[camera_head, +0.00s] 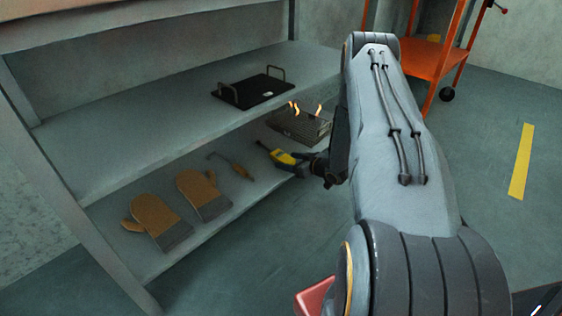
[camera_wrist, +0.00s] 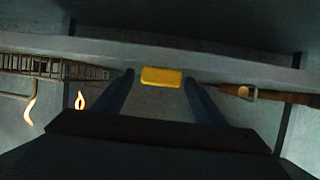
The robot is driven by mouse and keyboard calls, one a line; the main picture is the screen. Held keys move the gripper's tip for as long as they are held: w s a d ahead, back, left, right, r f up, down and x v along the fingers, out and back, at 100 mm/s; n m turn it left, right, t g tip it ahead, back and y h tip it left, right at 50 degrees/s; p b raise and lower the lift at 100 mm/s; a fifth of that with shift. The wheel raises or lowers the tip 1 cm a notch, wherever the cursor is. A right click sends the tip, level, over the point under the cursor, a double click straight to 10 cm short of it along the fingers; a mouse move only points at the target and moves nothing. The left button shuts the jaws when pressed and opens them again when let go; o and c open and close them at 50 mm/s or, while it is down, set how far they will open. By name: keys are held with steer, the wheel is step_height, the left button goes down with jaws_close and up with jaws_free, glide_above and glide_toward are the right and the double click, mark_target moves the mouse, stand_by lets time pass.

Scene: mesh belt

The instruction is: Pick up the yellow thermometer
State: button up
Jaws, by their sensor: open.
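The yellow thermometer (camera_head: 284,158) lies on the lower shelf, near its front edge, with a dark thin part pointing away to the upper left. My gripper (camera_head: 298,163) reaches in from the right at the thermometer's near end. In the wrist view, the thermometer's yellow body (camera_wrist: 162,77) shows between the tips of my two open dark blue fingers (camera_wrist: 159,79). Gaps show on both sides of it, and I see no finger closed on it. The dark gripper body hides the lower part of the wrist view.
A wire basket (camera_head: 301,126) with flame-like orange pieces stands just behind the thermometer. A wooden-handled tool (camera_head: 241,171) and two tan mitts (camera_head: 155,221) lie to its left. The upper shelf (camera_head: 150,105) hangs above, holding a black tray (camera_head: 253,92). An orange cart (camera_head: 430,62) stands at back right.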

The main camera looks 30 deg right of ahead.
steer(key=c, duration=1.2)
